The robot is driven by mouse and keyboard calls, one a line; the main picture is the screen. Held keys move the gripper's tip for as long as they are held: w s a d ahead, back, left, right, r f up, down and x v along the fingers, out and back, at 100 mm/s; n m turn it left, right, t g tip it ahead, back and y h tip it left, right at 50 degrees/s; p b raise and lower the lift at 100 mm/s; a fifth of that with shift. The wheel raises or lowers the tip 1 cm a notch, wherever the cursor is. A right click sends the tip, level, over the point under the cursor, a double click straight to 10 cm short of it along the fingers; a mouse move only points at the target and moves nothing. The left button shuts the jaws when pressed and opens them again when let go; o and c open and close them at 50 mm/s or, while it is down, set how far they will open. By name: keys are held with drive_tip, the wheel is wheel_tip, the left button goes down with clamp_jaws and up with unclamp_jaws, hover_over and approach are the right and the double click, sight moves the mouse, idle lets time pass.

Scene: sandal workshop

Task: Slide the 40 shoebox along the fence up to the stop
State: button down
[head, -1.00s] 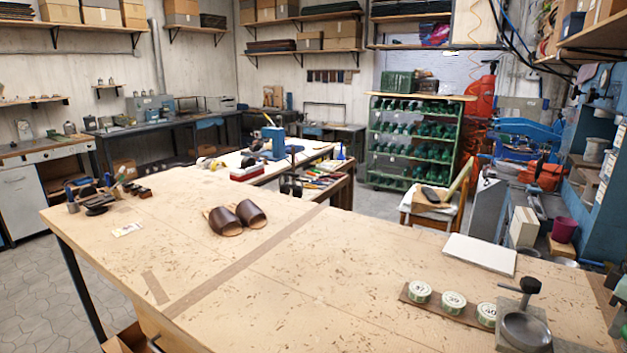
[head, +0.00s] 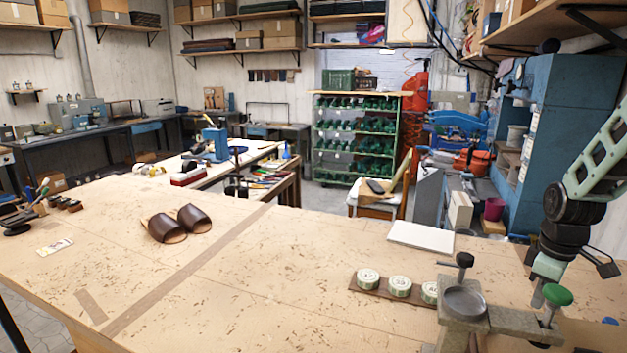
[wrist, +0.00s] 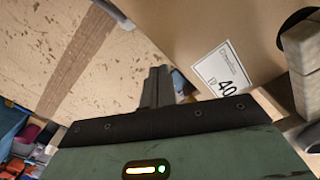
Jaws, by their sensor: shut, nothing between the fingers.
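The 40 shoebox (wrist: 205,30) shows in the wrist view as a plain brown cardboard surface with a white label (wrist: 222,75) reading 40; part of it runs out of the frame. My gripper (wrist: 157,85) is shut and empty, its fingers just left of the label side of the box. I cannot tell whether they touch it. A pale block (wrist: 303,50) stands at the right edge of the wrist view; I cannot tell whether it is the fence or the stop.
The wide workbench (head: 250,290) is mostly clear. It holds brown sandals (head: 175,222), a white pad (head: 421,236), round tins (head: 399,285) on a strip, and a grey metal dish (head: 464,302) near a green knob (head: 557,295). A blue machine (head: 570,130) stands behind at right.

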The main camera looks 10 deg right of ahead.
drive_tip(key=shift+f, duration=0.55)
drive_tip(key=shift+s+a, duration=0.3)
drive_tip(key=shift+s, duration=0.2)
drive_tip(key=shift+w, duration=0.1)
drive_tip(key=shift+w+d+r, duration=0.1)
drive_tip(key=shift+w+d, duration=0.25)
drive_tip(key=shift+w, duration=0.1)
wheel_tip(320, 180, up, 8)
drive_tip(key=p, duration=0.7)
drive_tip(key=shift+p, duration=0.4)
